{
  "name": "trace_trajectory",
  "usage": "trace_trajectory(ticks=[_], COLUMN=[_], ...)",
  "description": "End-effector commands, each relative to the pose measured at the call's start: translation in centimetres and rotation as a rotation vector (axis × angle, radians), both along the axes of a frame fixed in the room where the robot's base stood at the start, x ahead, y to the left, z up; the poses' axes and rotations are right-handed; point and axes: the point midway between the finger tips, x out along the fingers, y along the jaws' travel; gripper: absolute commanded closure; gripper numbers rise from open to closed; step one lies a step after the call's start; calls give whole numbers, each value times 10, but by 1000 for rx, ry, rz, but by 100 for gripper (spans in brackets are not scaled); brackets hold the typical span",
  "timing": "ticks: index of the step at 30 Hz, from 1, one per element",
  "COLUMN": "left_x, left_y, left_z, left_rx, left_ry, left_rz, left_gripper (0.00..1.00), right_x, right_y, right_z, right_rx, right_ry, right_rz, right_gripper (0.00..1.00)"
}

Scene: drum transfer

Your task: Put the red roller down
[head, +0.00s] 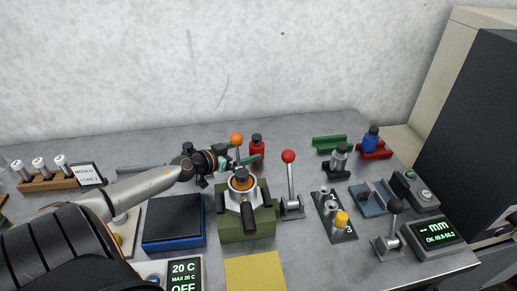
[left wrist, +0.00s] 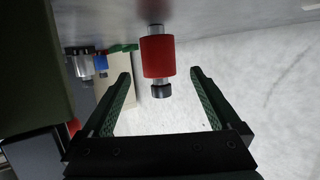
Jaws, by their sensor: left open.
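The red roller (head: 257,145) stands upright at the back of the table, with a black cap on top. My left gripper (head: 238,160) is open, with its green fingers just in front of the roller. In the left wrist view, which looks upside down, the red roller (left wrist: 157,57) shows in line with the gap between the open fingers (left wrist: 161,78), with clear space on both sides. No finger appears to touch it. Its base looks to rest on the grey table, though the head view partly hides its lower end behind a finger. My right gripper is not in view.
A green press with an orange-topped part (head: 242,180) stands close in front of the gripper. A red-knobbed lever (head: 288,157) is to its right. An empty-looking green cradle (head: 329,142), a grey roller (head: 340,157) and a blue roller (head: 372,138) are farther right.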

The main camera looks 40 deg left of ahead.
Motion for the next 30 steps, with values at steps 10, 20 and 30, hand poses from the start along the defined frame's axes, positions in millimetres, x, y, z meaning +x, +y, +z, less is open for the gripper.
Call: trace_trajectory(ticks=[10,20,30], left_x=[25,52,53], left_y=[-3,-6,-6], left_z=[-3,-11,-11], left_rx=[-2,-1,-1], left_ry=[-5,-2,0], left_rz=[2,0,0], left_gripper=[4,4,10], right_x=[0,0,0], right_y=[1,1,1], right_z=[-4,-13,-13], right_rx=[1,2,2], right_ry=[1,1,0], right_rz=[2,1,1], right_gripper=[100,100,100])
